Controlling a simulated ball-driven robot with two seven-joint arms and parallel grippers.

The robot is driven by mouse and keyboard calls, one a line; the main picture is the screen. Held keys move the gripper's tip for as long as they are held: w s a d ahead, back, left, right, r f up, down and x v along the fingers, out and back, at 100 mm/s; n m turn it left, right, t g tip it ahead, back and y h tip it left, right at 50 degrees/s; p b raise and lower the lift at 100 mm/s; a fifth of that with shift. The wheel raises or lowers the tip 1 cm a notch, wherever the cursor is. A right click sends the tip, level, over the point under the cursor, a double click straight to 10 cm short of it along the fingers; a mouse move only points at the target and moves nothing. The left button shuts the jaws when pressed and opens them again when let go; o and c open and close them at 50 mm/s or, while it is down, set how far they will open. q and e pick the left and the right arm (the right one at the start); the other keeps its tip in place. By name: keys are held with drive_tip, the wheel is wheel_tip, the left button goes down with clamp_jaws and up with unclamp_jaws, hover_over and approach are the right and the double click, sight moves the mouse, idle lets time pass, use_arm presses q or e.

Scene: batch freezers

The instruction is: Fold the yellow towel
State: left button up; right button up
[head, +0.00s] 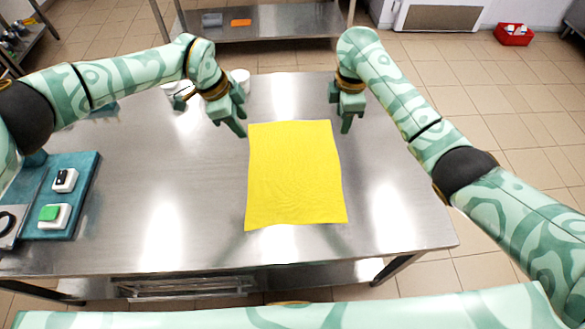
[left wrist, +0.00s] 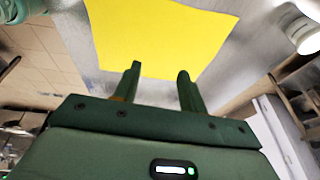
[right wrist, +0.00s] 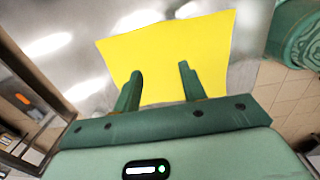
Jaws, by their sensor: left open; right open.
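The yellow towel (head: 294,178) lies flat and spread out on the steel table, roughly rectangular, with its front edge near the table's front. My left gripper (head: 240,131) is open and empty, by the towel's far left corner. My right gripper (head: 346,128) is open and empty, just to the right of the towel's far right corner. The towel also shows beyond the open fingers in the left wrist view (left wrist: 160,35) and in the right wrist view (right wrist: 170,55). I cannot tell whether either gripper touches it.
The steel table (head: 150,190) is bare around the towel. A teal board (head: 80,190) with a green-topped block (head: 50,213) lies at the left. White cups (head: 240,76) stand at the back behind my left gripper. A red bin (head: 513,36) is on the floor at the back right.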

use_arm(q)
drive_tip(key=b, duration=0.8)
hover_over(254, 170)
wheel_tip(254, 170, down, 13)
use_arm(e)
hover_over(332, 166)
wheel_tip(332, 166, down, 13)
use_arm(q)
drive_tip(key=shift+g, duration=0.3)
drive_tip(key=f, duration=0.7)
drive_tip(key=shift+a, duration=0.4)
use_arm(e)
drive_tip(key=shift+g, duration=0.3)
wheel_tip(332, 166, down, 7)
drive_tip(key=shift+a+f, duration=0.1)
use_arm(q)
drive_tip(key=shift+f, duration=0.1)
drive_tip(key=shift+f, duration=0.1)
drive_tip(key=shift+f, duration=0.1)
drive_tip(key=shift+c, duration=0.4)
use_arm(e)
drive_tip(key=shift+f, duration=0.2)
drive_tip(key=shift+c, duration=0.4)
use_arm(q)
drive_tip(key=shift+s, duration=0.1)
clamp_jaws()
use_arm(e)
drive_tip(key=shift+s, duration=0.1)
clamp_jaws()
